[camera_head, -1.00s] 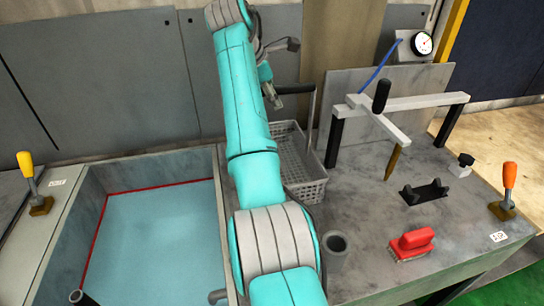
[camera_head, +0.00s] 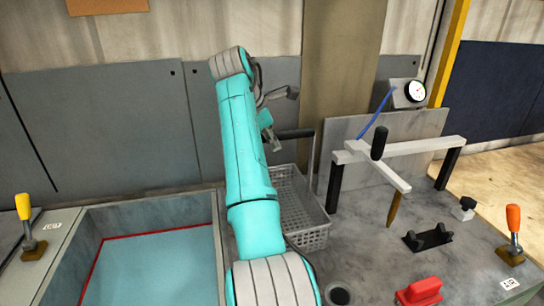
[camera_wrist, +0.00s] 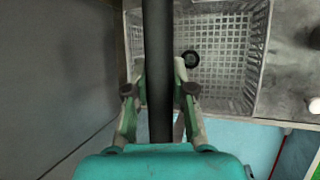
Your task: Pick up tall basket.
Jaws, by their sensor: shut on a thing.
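The tall basket is a grey mesh basket (camera_head: 305,232) with a high handle (camera_head: 295,134), right of the blue-floored basin in the head view. In the wrist view the basket (camera_wrist: 222,50) lies open below, and its dark handle bar (camera_wrist: 158,60) runs between my fingers. My gripper (camera_wrist: 160,88) is shut on this handle bar. In the head view my arm hides the basket's left part and the gripper (camera_head: 274,137) shows small at the handle's left end. I cannot tell whether the basket rests on the bench.
A basin (camera_head: 150,250) lies left of the basket. A white frame (camera_head: 410,150) with a black-knobbed lever stands close right. A dark round cup (camera_head: 339,294) is in front, a red brush (camera_head: 420,291) further right. A wall panel (camera_head: 110,130) stands behind. A dark ring (camera_wrist: 190,58) shows within the basket's outline.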

